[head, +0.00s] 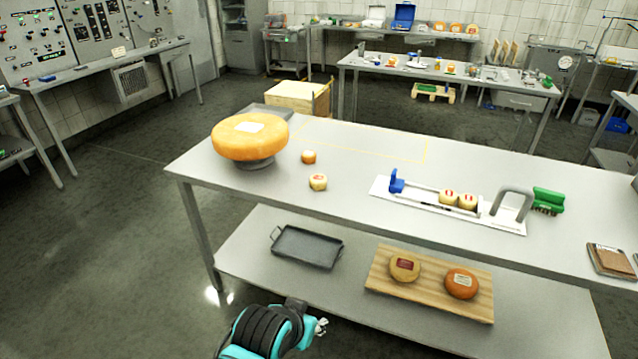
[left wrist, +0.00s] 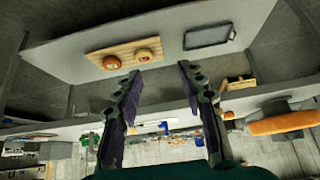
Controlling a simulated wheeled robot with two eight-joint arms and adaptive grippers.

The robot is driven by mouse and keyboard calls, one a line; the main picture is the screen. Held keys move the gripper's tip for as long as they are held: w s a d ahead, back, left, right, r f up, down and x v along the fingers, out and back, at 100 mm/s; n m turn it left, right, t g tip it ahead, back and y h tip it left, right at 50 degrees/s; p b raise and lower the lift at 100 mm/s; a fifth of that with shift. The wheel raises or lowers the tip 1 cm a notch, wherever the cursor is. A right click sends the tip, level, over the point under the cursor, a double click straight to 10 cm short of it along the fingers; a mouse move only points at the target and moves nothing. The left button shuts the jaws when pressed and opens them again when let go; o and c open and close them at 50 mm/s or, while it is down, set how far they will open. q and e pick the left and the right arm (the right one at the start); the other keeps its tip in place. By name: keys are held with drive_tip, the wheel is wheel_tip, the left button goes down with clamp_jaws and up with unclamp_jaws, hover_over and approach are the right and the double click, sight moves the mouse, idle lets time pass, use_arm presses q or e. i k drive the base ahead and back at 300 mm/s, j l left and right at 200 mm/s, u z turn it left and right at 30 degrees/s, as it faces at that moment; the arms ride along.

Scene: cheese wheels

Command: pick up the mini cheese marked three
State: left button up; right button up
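A pale mini cheese (head: 318,182) with a reddish mark on top stands near the table's front edge; the mark is too small to read. A small orange cheese (head: 308,157) stands just behind it. Two pale mini cheeses with red marks, one on the left (head: 449,197) and one on the right (head: 467,201), sit in a white fixture. My left gripper (head: 320,327) is low in front of the table, well apart from all cheeses. In the left wrist view, its two fingers (left wrist: 160,71) are spread with nothing between them. My right gripper is out of view.
A big orange cheese wheel (head: 250,137) sits on a dark stand at the table's left. The white fixture (head: 385,190) has a blue part and a grey handle. A green brush (head: 548,200) lies beside it. The lower shelf (head: 345,325) holds a tray (head: 307,247) and a board (head: 428,297) with two cheeses.

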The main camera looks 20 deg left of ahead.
sight(318, 182)
drive_tip(key=i+j, duration=0.65)
drive_tip(key=i, duration=0.25)
